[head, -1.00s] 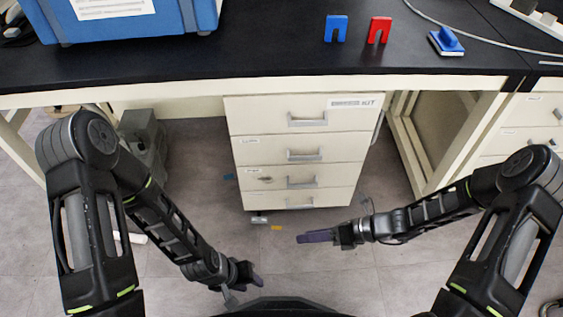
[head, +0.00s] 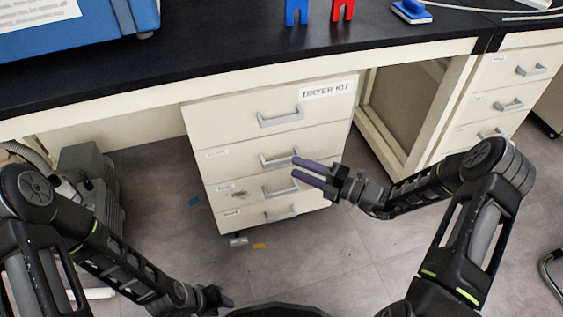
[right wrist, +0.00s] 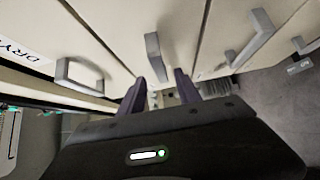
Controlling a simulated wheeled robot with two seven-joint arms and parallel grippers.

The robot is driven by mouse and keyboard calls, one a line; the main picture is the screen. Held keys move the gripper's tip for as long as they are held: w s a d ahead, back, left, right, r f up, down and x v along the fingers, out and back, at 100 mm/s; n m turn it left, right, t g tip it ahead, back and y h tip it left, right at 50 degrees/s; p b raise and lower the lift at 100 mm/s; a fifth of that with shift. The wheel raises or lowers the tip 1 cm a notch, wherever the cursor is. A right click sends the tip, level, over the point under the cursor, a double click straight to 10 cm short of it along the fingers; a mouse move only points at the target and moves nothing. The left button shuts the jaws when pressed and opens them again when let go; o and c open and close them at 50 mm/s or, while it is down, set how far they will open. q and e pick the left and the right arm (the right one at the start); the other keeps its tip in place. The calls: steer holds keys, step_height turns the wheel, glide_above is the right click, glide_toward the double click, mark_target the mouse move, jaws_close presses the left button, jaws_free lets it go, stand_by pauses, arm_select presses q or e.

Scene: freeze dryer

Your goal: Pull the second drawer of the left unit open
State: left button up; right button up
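The left unit (head: 205,190) is a cream cabinet with stacked drawers under the black bench, its top drawer labelled "DRYER KIT". The second drawer (head: 228,163) looks shut, with a grey bar handle (head: 275,160). That handle also shows upright in the right wrist view (right wrist: 152,55). My right gripper (head: 294,169) is open and empty, its purple fingers pointing at the unit near the second handle's right end. In the right wrist view its fingers (right wrist: 158,85) lie to either side of the handle's near end; contact is not clear. My left gripper (head: 222,299) is low, away from the unit, its opening unclear.
Below the second drawer are further handled drawers (head: 225,190). The black bench top (head: 210,55) overhangs the unit. Another drawer unit (head: 500,85) stands at the right. The floor (head: 320,255) in front is mostly clear.

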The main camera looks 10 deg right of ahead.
mark_target(284, 162)
steer(key=b+x, duration=0.1)
steer(key=x, duration=0.4)
steer(key=shift+f, duration=0.1)
steer(key=shift+w+a+b, duration=0.3)
steer(key=shift+w+a, duration=0.05)
steer(key=shift+a, duration=0.05)
steer(key=shift+c, duration=0.2)
jaws_close()
stand_by(0.8)
